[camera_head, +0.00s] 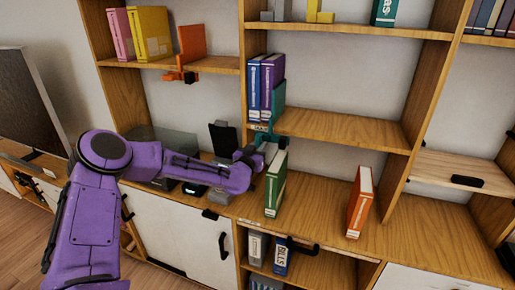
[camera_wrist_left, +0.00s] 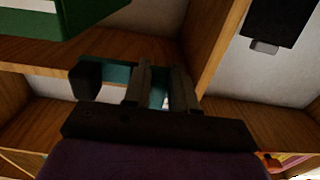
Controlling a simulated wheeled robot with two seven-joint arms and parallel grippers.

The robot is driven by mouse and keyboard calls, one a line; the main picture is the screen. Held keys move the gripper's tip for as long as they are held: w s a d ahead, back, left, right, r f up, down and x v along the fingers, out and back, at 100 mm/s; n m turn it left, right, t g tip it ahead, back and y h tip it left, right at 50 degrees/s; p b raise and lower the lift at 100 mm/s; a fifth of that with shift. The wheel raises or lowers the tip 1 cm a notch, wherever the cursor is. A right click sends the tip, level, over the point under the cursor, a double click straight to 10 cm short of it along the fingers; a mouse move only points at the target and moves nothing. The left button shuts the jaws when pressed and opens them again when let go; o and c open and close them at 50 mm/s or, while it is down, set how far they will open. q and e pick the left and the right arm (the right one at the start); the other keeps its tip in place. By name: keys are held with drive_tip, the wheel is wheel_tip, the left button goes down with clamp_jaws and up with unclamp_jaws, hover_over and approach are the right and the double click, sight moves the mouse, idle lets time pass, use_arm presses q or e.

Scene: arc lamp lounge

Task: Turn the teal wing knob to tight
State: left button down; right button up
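A teal bookend (camera_head: 278,104) stands at the left end of the middle shelf, against blue and purple books. Its teal clamp part (camera_head: 263,128) sits at the shelf's front edge. The clamp's underside, where a knob could be, is mostly hidden by my left gripper (camera_head: 268,150), which is just below it. In the left wrist view, my left gripper's two fingers (camera_wrist_left: 161,88) stand apart, pointing up at a teal part (camera_wrist_left: 120,74) under the shelf. Some teal shows in the gap; contact cannot be told. A dark block (camera_wrist_left: 85,79) is left of the fingers. My right gripper is not in view.
A green binder (camera_head: 275,184) stands on the lower top close to the left gripper, and an orange binder (camera_head: 359,202) stands farther right. An orange bookend (camera_head: 192,45) with its own clamp is on the upper left shelf. A shelf upright is beside the gripper.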

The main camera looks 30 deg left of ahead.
sight(267, 138)
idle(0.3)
use_arm(q)
drive_tip(key=n+b, duration=0.1)
drive_tip(key=n, duration=0.1)
drive_tip(key=n+b, duration=0.2)
drive_tip(key=shift+w+d+f+n, duration=0.1)
drive_tip(key=shift+d+n, duration=0.2)
drive_tip(key=shift+d, duration=0.1)
drive_tip(key=shift+w+d+r+n+b, duration=0.1)
drive_tip(key=shift+d+r+n+b, duration=0.2)
drive_tip(key=shift+n+b, duration=1.5)
drive_tip(key=shift+d+r+n+b, duration=0.15)
drive_tip(key=shift+r+n+b, duration=0.55)
drive_tip(key=shift+n, duration=1.9)
drive_tip(key=shift+w+d+r+n+b, duration=0.1)
drive_tip(key=shift+d+n+b, duration=0.15)
drive_tip(key=shift+n+b, duration=1.7)
drive_tip(key=shift+n, duration=0.35)
drive_tip(key=c, duration=1)
unclamp_jaws()
drive_tip(key=shift+r, duration=0.1)
drive_tip(key=shift+s, duration=0.1)
